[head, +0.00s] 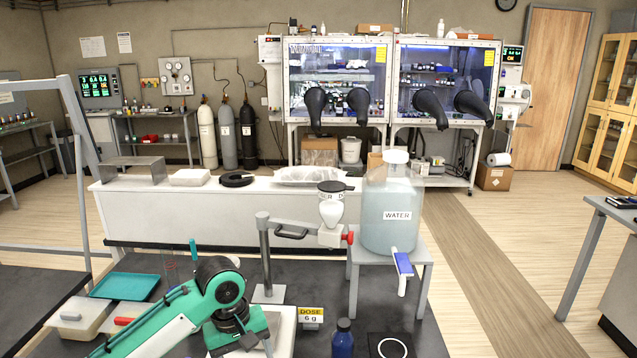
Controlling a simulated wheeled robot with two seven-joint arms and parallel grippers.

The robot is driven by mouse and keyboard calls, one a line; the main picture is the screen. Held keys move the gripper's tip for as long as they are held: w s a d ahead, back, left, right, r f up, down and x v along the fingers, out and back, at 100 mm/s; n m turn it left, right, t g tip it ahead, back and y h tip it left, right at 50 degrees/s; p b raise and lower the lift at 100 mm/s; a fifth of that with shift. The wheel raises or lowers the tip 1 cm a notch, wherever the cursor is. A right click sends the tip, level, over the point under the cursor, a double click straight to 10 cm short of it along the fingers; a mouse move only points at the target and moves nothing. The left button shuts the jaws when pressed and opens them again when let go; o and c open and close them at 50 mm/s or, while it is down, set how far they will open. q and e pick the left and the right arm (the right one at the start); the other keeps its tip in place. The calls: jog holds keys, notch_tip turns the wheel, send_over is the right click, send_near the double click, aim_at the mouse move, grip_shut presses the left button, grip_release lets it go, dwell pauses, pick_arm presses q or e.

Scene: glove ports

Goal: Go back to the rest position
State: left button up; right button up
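My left arm comes in from the lower left, with green and dark links. Its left gripper (245,343) hangs at the bottom edge, over a pale surface beside the DOSE 6 g sign. Its fingers are mostly cut off or hidden, so I cannot tell whether it is open or shut, or whether it holds anything. My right gripper is not in view.
The dark bench (410,325) holds a dispenser (331,215) on a post, a DOSE sign (311,315), a blue bottle (343,340), a teal tray (125,286) and a lidded tub (80,318). A WATER jug (393,225) sits on a stand (425,250).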

pick_arm(q)
jog(key=s+d+f+m+t+h, duration=0.25)
jog(key=s+f+m, duration=0.25)
jog(key=s+f, duration=0.7)
jog(key=s+a+f+m+t+y, duration=0.1)
jog(key=s+a+f+y, duration=0.1)
jog(key=s+a, duration=0.5)
jog(key=s+a+f+m+t+y, duration=0.1)
jog(key=s+a+f+y, duration=0.1)
jog(key=s+a, duration=0.5)
notch_tip(320, 180, down, 31)
jog(key=s+d+g, duration=0.2)
jog(key=d, duration=0.1)
jog(key=s+a+f, duration=0.2)
jog(key=s+f, duration=0.7)
jog(key=f, duration=0.1)
jog(key=s+a+f, duration=0.2)
jog(key=s+f, duration=0.7)
jog(key=s, duration=0.1)
jog(key=shift+s+f+g, duration=0.15)
jog(key=shift+f+g, duration=0.25)
jog(key=shift+g, duration=0.05)
